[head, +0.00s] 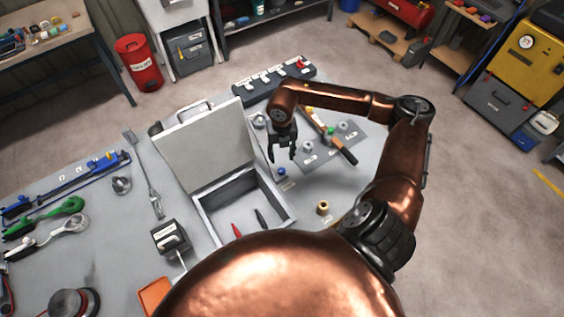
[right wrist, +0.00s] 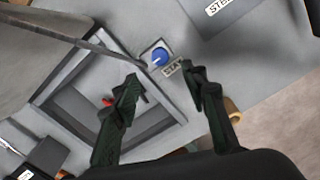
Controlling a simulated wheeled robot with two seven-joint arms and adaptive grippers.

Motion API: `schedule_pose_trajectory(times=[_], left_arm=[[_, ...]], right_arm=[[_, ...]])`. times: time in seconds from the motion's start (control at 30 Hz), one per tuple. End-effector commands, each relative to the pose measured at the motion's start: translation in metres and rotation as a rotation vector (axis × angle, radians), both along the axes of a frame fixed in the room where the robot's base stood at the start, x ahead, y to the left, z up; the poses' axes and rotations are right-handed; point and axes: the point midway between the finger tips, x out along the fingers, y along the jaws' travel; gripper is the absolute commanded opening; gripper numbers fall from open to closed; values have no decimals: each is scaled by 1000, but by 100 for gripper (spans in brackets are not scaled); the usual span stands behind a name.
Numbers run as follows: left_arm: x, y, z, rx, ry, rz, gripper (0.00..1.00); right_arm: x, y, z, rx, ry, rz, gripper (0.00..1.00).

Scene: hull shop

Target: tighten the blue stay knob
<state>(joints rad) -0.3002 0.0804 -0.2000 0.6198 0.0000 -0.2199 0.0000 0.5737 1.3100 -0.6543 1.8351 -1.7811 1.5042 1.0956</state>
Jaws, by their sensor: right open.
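The blue stay knob (head: 282,172) sits low on the table, just right of the open grey case. In the right wrist view the blue stay knob (right wrist: 160,56) is round with a pale mark on its top. It stands on a small light plate beside a label (right wrist: 173,67) that starts "STA". My right gripper (head: 283,157) is open and empty, pointing down above the knob and apart from it. In the right wrist view its fingertips (right wrist: 162,82) are spread, with the knob beyond them and slightly left of the gap's middle. My left gripper is not in view.
The grey case (head: 290,217) stands open with its lid up, close left of the knob, holding a red and a dark item. A brass fitting (head: 323,207) stands nearby. A grey plate (head: 318,158) with fittings and a tool lies right. A switch strip (head: 262,82) is behind.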

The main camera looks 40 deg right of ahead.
Motion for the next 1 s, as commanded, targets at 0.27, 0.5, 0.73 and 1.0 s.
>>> schedule_pose_trajectory(times=[0.27, 0.5, 0.73, 1.0], left_arm=[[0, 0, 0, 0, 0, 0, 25], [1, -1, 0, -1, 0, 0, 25], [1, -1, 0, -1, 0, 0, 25], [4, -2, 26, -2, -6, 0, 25]], right_arm=[[0, 0, 23, 0, 0, -1, 40], [0, 0, 23, 0, 1, 0, 40], [0, 0, 23, 0, 1, 0, 40], [0, 0, 52, 0, -6, 0, 40]])
